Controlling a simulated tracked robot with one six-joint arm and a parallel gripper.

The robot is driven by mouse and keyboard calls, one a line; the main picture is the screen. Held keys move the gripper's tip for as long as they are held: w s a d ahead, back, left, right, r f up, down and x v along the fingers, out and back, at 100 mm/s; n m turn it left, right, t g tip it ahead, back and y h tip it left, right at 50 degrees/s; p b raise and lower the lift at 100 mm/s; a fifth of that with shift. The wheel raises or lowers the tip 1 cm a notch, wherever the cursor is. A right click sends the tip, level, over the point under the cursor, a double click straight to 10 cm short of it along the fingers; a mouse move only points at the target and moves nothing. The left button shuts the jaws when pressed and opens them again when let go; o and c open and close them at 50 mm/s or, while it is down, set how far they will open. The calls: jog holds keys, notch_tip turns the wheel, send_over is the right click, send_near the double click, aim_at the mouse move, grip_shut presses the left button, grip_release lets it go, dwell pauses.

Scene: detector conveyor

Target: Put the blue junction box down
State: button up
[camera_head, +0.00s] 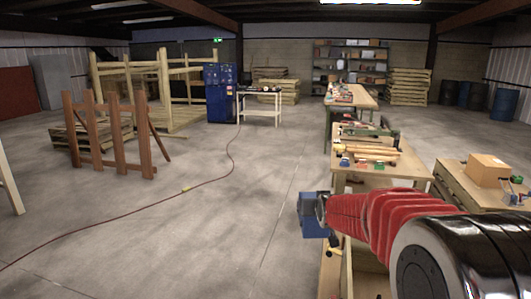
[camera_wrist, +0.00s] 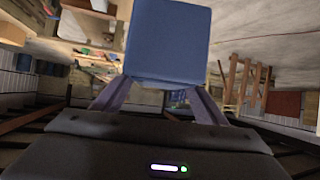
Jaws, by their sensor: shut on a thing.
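The blue junction box (camera_wrist: 168,42) fills the upper middle of the wrist view, held between the two fingers of my gripper (camera_wrist: 160,95). It also shows in the head view (camera_head: 314,228) as a small blue block at the end of my red-sleeved arm. My gripper (camera_head: 318,208) is shut on it, and the fingers are partly hidden by the wrist in the head view. The box hangs in the air over the left edge of a wooden bench or crate, or just beside it; I cannot tell which.
A workbench (camera_head: 380,167) with tools and wood pieces stands ahead, with a longer bench (camera_head: 352,95) behind it. Open concrete floor (camera_head: 235,210) lies to the left, crossed by a red hose (camera_head: 130,208). A wooden frame (camera_head: 110,135) stands left.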

jog(key=shift+w+r, duration=0.1)
jog(key=shift+r, duration=0.15)
jog(key=shift+w+r, duration=0.1)
jog(key=shift+r, duration=0.05)
jog(key=s+f, duration=1.2)
jog(key=f, duration=0.1)
jog(key=shift+s, duration=0.4)
jog(key=shift+s, duration=0.1)
